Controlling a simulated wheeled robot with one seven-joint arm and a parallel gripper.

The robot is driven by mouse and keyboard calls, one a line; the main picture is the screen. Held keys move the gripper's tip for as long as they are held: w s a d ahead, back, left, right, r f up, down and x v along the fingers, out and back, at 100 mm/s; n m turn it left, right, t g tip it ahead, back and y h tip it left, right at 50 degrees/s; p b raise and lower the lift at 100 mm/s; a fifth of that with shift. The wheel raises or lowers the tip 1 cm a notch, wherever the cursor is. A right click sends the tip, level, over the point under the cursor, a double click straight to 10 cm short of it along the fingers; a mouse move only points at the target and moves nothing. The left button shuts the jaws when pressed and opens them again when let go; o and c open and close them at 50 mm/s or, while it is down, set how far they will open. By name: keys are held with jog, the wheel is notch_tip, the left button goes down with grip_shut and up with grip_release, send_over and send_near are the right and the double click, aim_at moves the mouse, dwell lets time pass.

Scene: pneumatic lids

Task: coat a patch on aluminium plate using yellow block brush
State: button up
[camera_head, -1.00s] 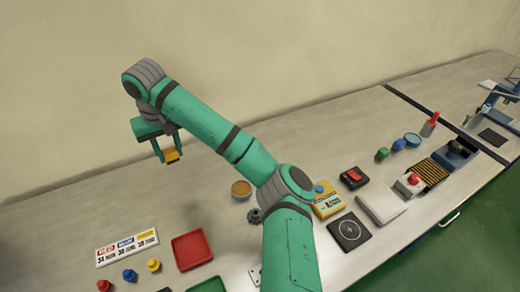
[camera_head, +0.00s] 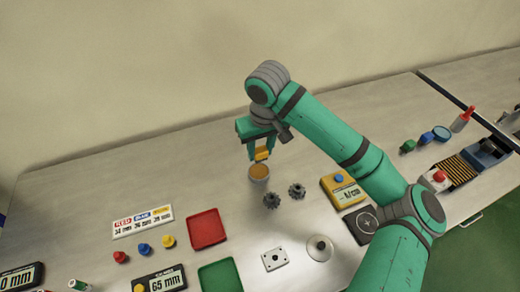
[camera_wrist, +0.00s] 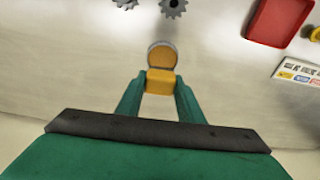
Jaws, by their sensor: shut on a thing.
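My gripper (camera_head: 261,150) is shut on the yellow block brush (camera_head: 262,154), which shows between the fingertips. In the wrist view the yellow block (camera_wrist: 160,82) sits between the green fingers. A round pot with amber contents (camera_head: 259,172) stands on the bench just below the brush. It also shows just beyond the block in the wrist view (camera_wrist: 162,52), partly covered by it. I cannot tell whether the brush touches the contents. A pale square metal plate with holes (camera_head: 274,260), which looks like the aluminium plate, lies flat nearer the front of the bench.
Two dark gears (camera_head: 272,200) (camera_head: 297,190) lie between pot and plate. A red tray (camera_head: 207,229) and green tray (camera_head: 220,277) are left of the plate. A round metal disc (camera_head: 319,248) is right of it. A yellow meter (camera_head: 343,188) stands farther right.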

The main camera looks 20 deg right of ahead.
aim_at(259, 171)
jog(key=shift+a+f, duration=0.15)
jog(key=shift+f, duration=0.6)
jog(key=shift+w+f, duration=0.2)
jog(key=shift+f, duration=1.35)
jog(key=shift+a+f, duration=0.25)
jog(key=shift+f, duration=0.25)
jog(key=shift+s+d+f, duration=0.15)
jog(key=shift+d+f, duration=0.05)
jog(key=shift+d, duration=0.2)
jog(key=shift+a, duration=0.25)
jog(key=shift+d+f, duration=0.15)
jog(key=shift+f, duration=0.25)
jog(key=shift+f, duration=0.1)
